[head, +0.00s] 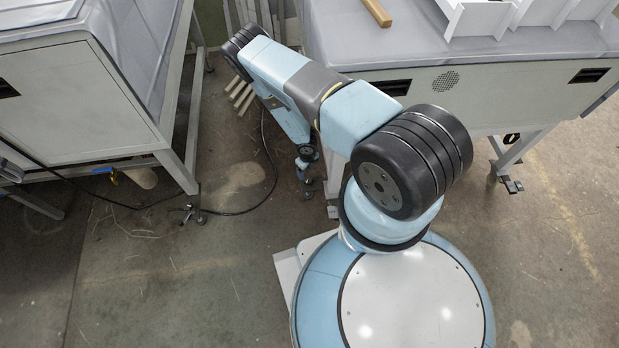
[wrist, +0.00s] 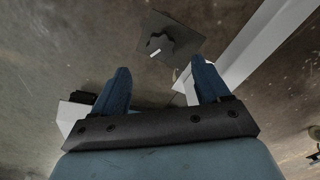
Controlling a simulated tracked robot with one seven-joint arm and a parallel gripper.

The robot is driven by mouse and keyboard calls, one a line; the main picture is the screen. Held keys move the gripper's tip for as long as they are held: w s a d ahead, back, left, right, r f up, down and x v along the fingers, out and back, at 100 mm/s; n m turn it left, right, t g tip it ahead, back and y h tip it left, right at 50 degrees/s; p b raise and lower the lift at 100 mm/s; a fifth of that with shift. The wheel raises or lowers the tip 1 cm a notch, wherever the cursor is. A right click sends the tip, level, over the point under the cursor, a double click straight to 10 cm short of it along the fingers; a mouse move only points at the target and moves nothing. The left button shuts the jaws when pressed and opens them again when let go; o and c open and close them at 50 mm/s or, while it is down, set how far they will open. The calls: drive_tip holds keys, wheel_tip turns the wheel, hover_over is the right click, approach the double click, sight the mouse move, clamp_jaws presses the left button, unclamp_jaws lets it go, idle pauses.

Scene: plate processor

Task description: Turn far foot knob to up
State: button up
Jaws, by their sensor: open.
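In the wrist view, a dark knob (wrist: 158,42) with a short white mark sits on a square dark plate (wrist: 178,28), beyond my fingertips. The white mark lies at a slant at the knob's lower side. My gripper (wrist: 160,66) is open, with its two blue fingers apart and nothing between them. The knob shows in the gap between the fingers, farther away, and does not appear touched. In the head view my arm reaches down beside the right bench, and the gripper end is small and partly hidden there. I cannot make out this knob for certain in the head view.
A pale beam (wrist: 262,52) runs close by the right finger in the wrist view. In the head view, a grey bench (head: 460,95) stands right and another cabinet (head: 75,105) left. A black cable (head: 255,205) lies on the floor between them.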

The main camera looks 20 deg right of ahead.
sight(307, 179)
drive_tip(key=shift+f, duration=4)
drive_tip(key=shift+c, duration=0.3)
